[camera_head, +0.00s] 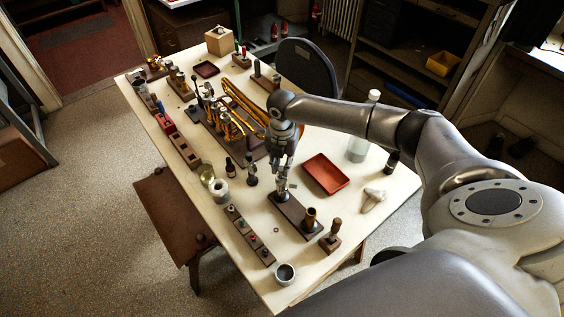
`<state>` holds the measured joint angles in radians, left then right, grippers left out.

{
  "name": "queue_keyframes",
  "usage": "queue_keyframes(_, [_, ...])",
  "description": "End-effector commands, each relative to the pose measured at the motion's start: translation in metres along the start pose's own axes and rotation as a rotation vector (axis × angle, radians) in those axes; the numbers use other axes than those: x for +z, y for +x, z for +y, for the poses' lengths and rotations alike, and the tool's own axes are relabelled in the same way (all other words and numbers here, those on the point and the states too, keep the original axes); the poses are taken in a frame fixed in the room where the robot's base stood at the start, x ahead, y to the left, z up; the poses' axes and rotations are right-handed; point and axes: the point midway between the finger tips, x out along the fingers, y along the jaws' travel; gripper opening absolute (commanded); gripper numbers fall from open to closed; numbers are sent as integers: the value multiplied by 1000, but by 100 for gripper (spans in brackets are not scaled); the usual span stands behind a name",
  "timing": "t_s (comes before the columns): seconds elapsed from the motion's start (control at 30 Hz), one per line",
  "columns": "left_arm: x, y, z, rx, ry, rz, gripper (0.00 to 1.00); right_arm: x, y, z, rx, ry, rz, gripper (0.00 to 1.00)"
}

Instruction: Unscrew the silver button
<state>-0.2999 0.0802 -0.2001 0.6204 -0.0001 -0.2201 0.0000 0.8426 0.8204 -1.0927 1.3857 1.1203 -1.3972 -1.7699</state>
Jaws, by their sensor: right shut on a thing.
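My right gripper (282,180) comes down from above, over the left end of a dark wooden block (296,215) near the front of the table. It is shut on the top of a silver piece (282,196) that stands upright on that block. The silver button at its top is mostly hidden by the fingers and too small to make out clearly. A brass cylinder (310,219) stands at the other end of the same block. My left gripper is not in view.
A red-brown tray (326,174) lies right of the gripper. A small bottle (230,167) and a dark-based silver part (252,176) stand close on its left. A long strip with buttons (249,236), a metal cup (285,274) and a brass horn (238,108) share the white table (215,227).

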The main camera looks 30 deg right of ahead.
Motion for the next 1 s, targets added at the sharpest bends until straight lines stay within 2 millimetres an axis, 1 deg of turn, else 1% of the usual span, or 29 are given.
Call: queue_keyframes(1.0, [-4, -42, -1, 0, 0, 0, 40, 0, -42, 0, 0, 3, -1, 0])
